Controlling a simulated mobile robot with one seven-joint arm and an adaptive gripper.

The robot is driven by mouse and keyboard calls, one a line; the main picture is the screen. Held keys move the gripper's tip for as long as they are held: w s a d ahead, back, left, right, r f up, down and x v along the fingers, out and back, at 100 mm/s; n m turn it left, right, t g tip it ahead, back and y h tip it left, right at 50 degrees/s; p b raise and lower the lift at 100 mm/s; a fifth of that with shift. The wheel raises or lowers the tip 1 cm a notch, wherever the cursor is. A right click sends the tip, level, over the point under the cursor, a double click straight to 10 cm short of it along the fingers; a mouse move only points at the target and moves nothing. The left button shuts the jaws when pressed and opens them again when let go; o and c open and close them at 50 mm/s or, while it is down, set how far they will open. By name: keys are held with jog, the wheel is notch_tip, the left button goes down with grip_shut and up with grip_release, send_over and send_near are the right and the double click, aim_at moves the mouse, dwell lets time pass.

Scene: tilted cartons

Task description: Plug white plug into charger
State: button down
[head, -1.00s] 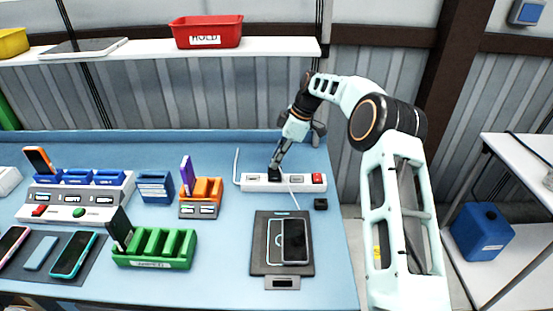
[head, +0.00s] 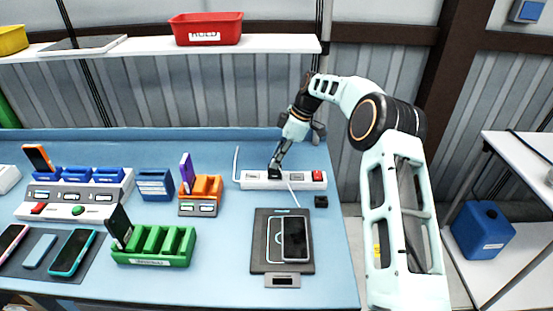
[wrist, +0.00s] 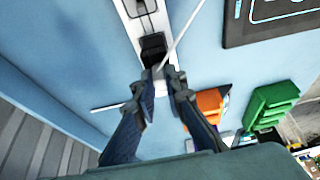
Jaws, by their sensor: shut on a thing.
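My gripper (head: 275,167) points down at the white power strip (head: 312,187) near the back of the bench. In the wrist view my gripper (wrist: 161,76) has its fingertips close together at the end of a thin white cable (wrist: 183,36). The white plug at that end is mostly hidden between the fingers. A black charger block (wrist: 152,44) sits on the strip right at the fingertips. I cannot tell whether the plug is inside it. In the head view the cable (head: 293,196) runs toward the black charging pad (head: 262,240).
A phone (head: 295,240) lies on the pad. A small black block (head: 321,201) lies right of the cable. Orange (head: 207,189) and green (head: 154,246) racks stand to the left. A shelf with a red bin (head: 206,29) hangs above. The bench between strip and pad is mostly clear.

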jog(key=shift+f, duration=0.1)
jog(key=c, duration=1.9)
grip_release()
jog(key=shift+o, duration=0.3)
jog(key=o, duration=0.3)
jog(key=shift+o, duration=0.2)
jog(key=shift+r+p, duration=2.05)
jog(key=shift+r, duration=1.55)
